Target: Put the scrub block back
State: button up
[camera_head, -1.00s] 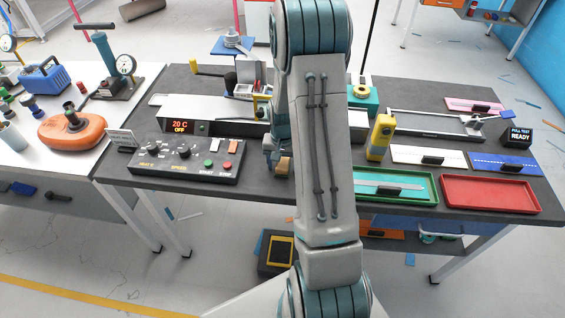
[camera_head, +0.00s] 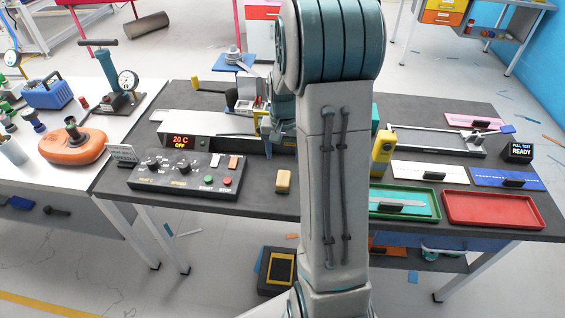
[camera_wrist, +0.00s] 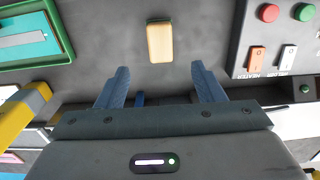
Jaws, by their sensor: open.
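The scrub block, a small cream-yellow block (camera_head: 283,181), sits on the dark bench top near its front edge, just right of the control panel. It shows whole in the wrist view (camera_wrist: 159,42), with nothing touching it. My gripper (camera_wrist: 161,82) is open and empty, its two blue fingers apart. The block lies beyond the fingertips, clear of them. In the head view my arm hides most of the gripper.
The control panel (camera_head: 187,174) stands left of the block. A yellow upright tool (camera_head: 382,152), a green tray (camera_head: 402,204) and a red tray (camera_head: 494,209) are to the right. Bench top around the block is bare.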

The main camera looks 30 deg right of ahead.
jog(key=s+a+r+n+t, duration=0.1)
jog(key=s+a+r+n, duration=0.2)
jog(key=s+a+r, duration=0.3)
jog(key=s+a+r+n+t, duration=0.2)
jog(key=s+a+r+n, duration=0.2)
jog(key=s, duration=0.9)
jog(key=a+r, duration=0.2)
jog(key=a, duration=0.2)
jog(key=shift+r, duration=0.4)
jog(key=shift+s, duration=0.1)
